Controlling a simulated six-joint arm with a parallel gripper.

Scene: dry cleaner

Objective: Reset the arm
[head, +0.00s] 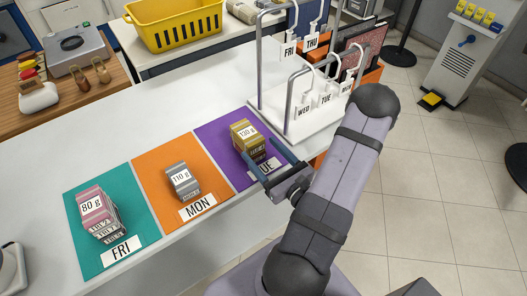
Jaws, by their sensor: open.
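My gripper (259,148) is open over the purple mat (213,147), its blue fingers pointing toward the olive-yellow stack marked 130 g (247,135). The fingertips are close to the near side of this stack; I cannot tell whether they touch or straddle it. My arm reaches in from the lower right and hides part of the counter edge. A grey stack marked 110 g (183,181) sits on the orange MON mat (155,165). A pink and grey stack marked 80 g (98,213) sits on the teal FRI mat (82,251). The purple mat's label is partly covered by my gripper.
A white rack (262,60) with hanging day tags stands behind my gripper, close to the arm. A yellow basket (182,38) stands on the back table. A wooden table with a grey scale (75,52) is at upper left. The counter's left and rear parts are clear.

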